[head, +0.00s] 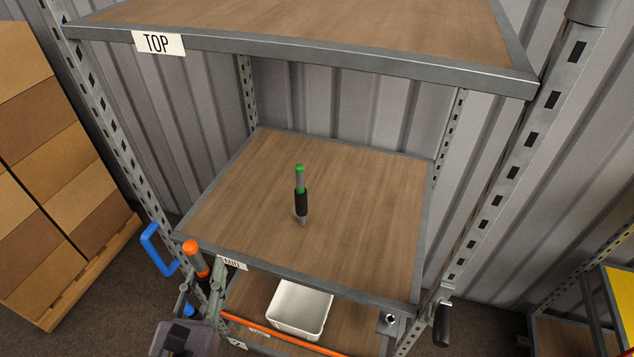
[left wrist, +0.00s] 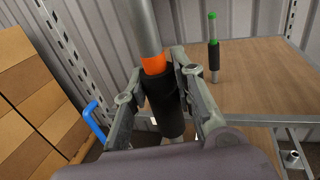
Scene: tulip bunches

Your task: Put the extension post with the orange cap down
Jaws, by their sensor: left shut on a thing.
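The extension post with the orange cap (head: 196,259) is upright, slightly tilted, at the front left corner of the middle shelf, outside its edge. It has a grey tube, an orange band and a black sleeve; the left wrist view shows the sleeve (left wrist: 166,103) between the fingers. My left gripper (head: 202,288) is shut on the black sleeve. A similar post with a green cap (head: 300,196) stands upright on the middle shelf (head: 365,215), and also shows in the left wrist view (left wrist: 213,50). My right gripper is not in view.
The top shelf (head: 300,55) overhangs the middle one. A white bin (head: 300,310) sits on the shelf below, behind an orange bar (head: 285,334). Slotted uprights flank the rack. Stacked boxes (head: 60,170) and a blue handle (head: 153,250) are at left. The middle shelf is clear around the green-capped post.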

